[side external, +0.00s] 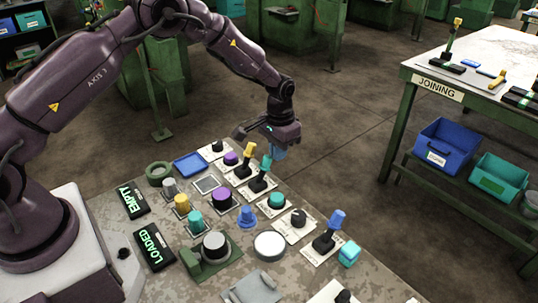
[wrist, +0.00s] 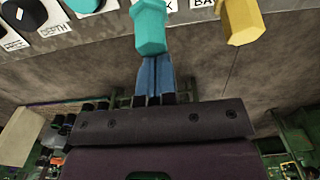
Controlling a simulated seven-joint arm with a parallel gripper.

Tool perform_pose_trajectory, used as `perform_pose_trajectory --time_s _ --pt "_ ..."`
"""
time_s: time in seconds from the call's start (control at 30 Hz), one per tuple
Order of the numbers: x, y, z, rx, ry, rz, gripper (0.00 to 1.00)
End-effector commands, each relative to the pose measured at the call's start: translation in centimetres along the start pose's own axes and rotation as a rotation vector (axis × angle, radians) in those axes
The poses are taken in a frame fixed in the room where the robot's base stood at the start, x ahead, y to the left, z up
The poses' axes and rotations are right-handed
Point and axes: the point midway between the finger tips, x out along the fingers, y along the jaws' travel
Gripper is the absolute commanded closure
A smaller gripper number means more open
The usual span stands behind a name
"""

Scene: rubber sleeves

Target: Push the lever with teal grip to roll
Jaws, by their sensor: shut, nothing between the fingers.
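The lever with the teal grip (side external: 265,164) stands on a white plate on the work table, its dark base below the grip. In the wrist view its teal grip (wrist: 150,27) is at the top centre. My gripper (side external: 279,152) is low over the table, just right of that grip, with its blue fingers shut and empty. In the wrist view the fingertips (wrist: 155,62) end at the lower edge of the teal grip; I cannot tell whether they touch it. The writing on the lever's plate is mostly hidden.
A yellow-gripped lever (side external: 250,150) stands close behind the teal one; it also shows in the wrist view (wrist: 240,20). A blue-gripped lever (side external: 335,222), a teal button (side external: 276,200) and a purple button (side external: 222,195) are nearby. Open floor lies right of the table.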

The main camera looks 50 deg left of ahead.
Motion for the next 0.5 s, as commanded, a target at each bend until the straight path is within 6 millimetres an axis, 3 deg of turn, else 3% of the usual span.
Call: perform_pose_trajectory --time_s 0.5 --pt "0.1 0.0 1.6 0.0 -0.003 0.0 1.0"
